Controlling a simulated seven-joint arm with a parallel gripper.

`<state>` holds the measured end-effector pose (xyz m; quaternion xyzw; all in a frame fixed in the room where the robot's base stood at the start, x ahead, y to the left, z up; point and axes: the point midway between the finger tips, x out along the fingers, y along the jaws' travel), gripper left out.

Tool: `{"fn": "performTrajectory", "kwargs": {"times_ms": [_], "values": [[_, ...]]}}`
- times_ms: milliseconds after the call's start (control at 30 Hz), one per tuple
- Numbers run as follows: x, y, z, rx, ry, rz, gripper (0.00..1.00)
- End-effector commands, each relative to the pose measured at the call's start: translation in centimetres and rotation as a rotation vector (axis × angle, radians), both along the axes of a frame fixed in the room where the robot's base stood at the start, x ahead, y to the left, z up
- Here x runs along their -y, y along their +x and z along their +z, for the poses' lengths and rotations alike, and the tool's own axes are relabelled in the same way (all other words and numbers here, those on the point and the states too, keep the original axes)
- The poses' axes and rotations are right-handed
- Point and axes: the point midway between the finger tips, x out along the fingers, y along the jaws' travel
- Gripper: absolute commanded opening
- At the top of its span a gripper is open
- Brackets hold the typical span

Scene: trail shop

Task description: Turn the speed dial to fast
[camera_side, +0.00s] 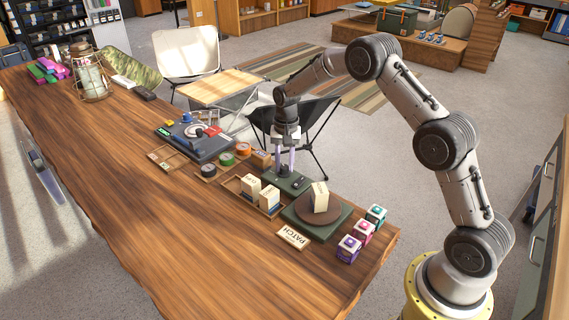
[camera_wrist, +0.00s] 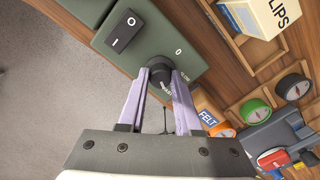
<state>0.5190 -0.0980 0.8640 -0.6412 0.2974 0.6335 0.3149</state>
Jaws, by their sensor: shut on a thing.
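The speed dial is a small dark round knob (camera_wrist: 160,74) on a green control box (camera_wrist: 140,22), seen in the wrist view. A "0" is printed beside it, and smaller lettering near the knob is too small to read surely. My gripper (camera_wrist: 162,80) has its pale purple fingers closed on the speed dial from either side. In the side view, my gripper (camera_side: 286,170) points down onto the control box (camera_side: 298,187), and its fingers largely hide the dial. Which mark the dial points at cannot be told.
A black rocker switch (camera_wrist: 124,31) sits on the same box. Beside it is a green-based turntable (camera_side: 335,229) bearing a cream box (camera_side: 320,196). A wooden tray (camera_side: 232,184) with cream boxes, round tins (camera_side: 226,158) and small colored boxes (camera_side: 362,232) stand near. The table's front is clear.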

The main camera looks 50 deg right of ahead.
Motion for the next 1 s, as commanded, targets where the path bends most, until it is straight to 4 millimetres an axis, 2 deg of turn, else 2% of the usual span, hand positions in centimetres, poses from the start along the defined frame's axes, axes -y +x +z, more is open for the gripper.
{"fn": "performTrajectory", "kwargs": {"times_ms": [300,767,800,933,1000], "values": [[0.08,0.06,0.07,0.003,-0.002,-0.089,0.0],[0.09,0.07,0.07,0.004,-0.002,-0.1,0.0],[0.1,0.08,0.08,0.004,-0.002,-0.1,0.38],[0.07,0.06,0.06,0.003,-0.002,-0.1,0.62],[0.06,0.05,0.05,0.002,-0.001,-0.099,0.63]]}}
